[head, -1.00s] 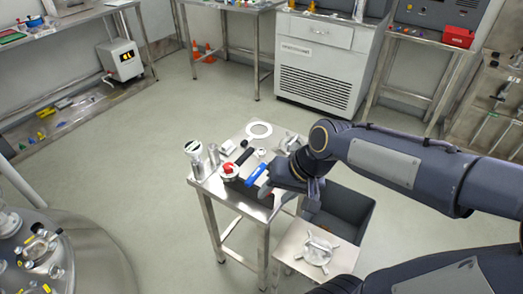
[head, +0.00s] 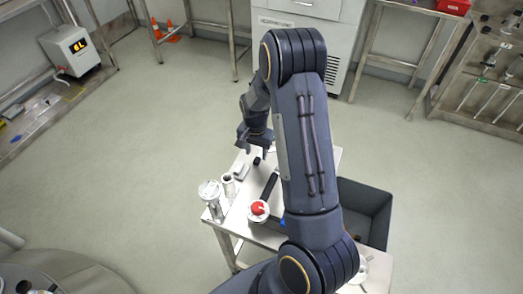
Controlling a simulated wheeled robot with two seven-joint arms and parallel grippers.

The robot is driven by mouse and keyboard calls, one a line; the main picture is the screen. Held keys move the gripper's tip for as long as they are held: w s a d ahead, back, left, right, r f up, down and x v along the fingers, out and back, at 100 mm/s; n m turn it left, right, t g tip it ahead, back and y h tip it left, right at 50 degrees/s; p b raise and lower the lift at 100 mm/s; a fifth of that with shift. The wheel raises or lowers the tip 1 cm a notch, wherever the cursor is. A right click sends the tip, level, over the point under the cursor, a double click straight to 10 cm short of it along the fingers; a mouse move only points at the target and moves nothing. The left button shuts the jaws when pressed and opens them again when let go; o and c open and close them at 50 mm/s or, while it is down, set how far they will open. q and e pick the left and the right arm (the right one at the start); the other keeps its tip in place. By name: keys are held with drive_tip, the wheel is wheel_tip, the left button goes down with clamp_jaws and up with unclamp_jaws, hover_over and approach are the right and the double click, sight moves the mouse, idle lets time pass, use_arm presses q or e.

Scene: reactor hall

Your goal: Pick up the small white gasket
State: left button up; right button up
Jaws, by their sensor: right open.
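My right arm crosses the small steel table (head: 229,221), and my right gripper (head: 254,151) hangs over its far left part, fingers pointing down. Its jaws are open and I see nothing between them. I cannot make out the small white gasket; the gripper and arm cover much of the far part of the table. A small dark piece (head: 257,161) shows just below the fingers. My left gripper is not in view.
On the table are a glass jar (head: 210,191), a white-topped cylinder (head: 228,182), a small white block (head: 240,172), a red knob (head: 258,208) and a black handle (head: 269,186). A dark grey bin (head: 374,207) stands to the right.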

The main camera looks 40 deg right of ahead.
sight(257, 160)
drive_tip(key=shift+f, duration=1.85)
clamp_jaws()
